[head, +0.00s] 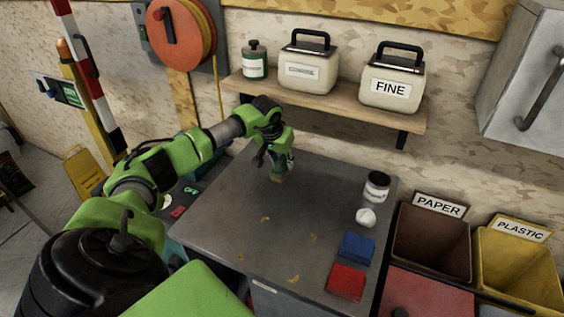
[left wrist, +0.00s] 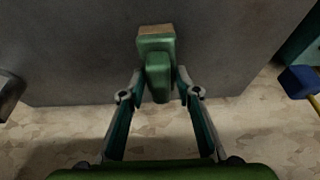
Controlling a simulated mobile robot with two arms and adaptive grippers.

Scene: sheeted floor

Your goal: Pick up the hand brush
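The hand brush is a green block with a tan underside. In the head view the brush (head: 279,170) is at the back of the grey table, below my left gripper (head: 277,154). In the left wrist view the brush (left wrist: 157,70) is between the two fingers of my left gripper (left wrist: 159,85), with its tan end away from the palm. The fingers lie against both sides of the green part, closed on it. Whether the tan underside touches the table is unclear. My right gripper is not in view.
The grey table (head: 228,222) holds several yellowish scraps (head: 293,280). A wooden shelf (head: 335,107) hangs above the back edge.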

